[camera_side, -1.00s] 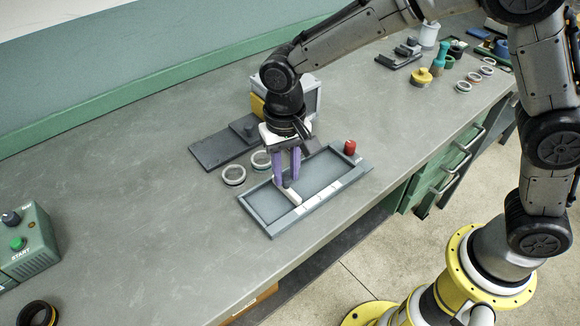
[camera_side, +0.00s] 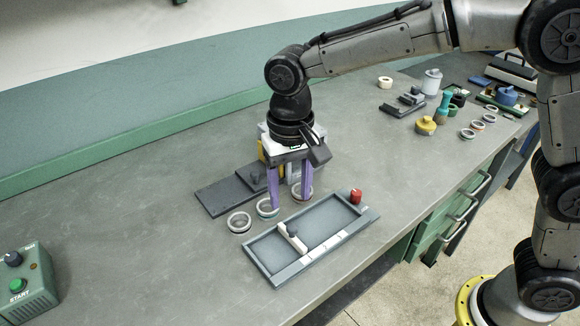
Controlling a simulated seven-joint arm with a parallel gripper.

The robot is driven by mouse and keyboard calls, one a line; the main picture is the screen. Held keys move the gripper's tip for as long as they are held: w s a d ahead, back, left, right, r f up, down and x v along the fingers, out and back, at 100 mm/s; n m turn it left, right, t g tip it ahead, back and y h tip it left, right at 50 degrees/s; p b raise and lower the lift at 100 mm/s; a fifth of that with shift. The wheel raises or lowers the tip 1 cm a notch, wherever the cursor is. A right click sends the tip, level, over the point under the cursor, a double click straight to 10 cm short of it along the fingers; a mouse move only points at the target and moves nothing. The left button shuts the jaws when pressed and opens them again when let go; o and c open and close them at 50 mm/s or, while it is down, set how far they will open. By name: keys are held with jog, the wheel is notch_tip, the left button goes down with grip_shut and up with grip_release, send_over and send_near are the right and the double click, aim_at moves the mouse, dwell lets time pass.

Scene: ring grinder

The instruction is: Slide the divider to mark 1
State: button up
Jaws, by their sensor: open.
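The divider (camera_side: 286,233) is a pale bar with a dark knob. It lies across a grey tray (camera_side: 262,273), left of the tray's middle, splitting it into a smaller left and a larger right compartment. White marks (camera_side: 326,244) run along the tray's front rim; their numbers are too small to read. The divider's front end is near the left end of these marks. My gripper (camera_side: 291,200) points down behind the tray, clear of the divider. Its two purple fingers are apart with nothing seen held between them.
A red knob (camera_side: 356,196) stands at the tray's right end. Several rings, one at the left (camera_side: 239,222), lie behind the tray near my fingers. A dark plate (camera_side: 222,196) lies further back. A green START box (camera_side: 22,280) is far left; the bench between is clear.

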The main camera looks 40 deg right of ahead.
notch_tip(320, 180, up, 6)
jog(key=shift+f, duration=0.1)
dwell(0.4)
jog(key=s+d+r+m+t, duration=0.1)
jog(key=s+d+r+t, duration=0.1)
jog(key=s+d+r, duration=0.35)
jog(key=s+d+r+m+t, duration=0.1)
jog(key=s+d+r, duration=0.2)
jog(key=d, duration=0.6)
jog(key=s+d+f+n+t, duration=0.1)
jog(key=s+d+f+n, duration=0.1)
jog(key=s, duration=0.4)
jog(key=s+d+f+n+t, duration=0.1)
jog(key=s+d+f+n, duration=0.2)
jog(key=s+f, duration=0.3)
jog(key=shift+s+d+f+t, duration=0.3)
jog(key=shift+d+f, duration=0.25)
jog(key=shift+d, duration=0.2)
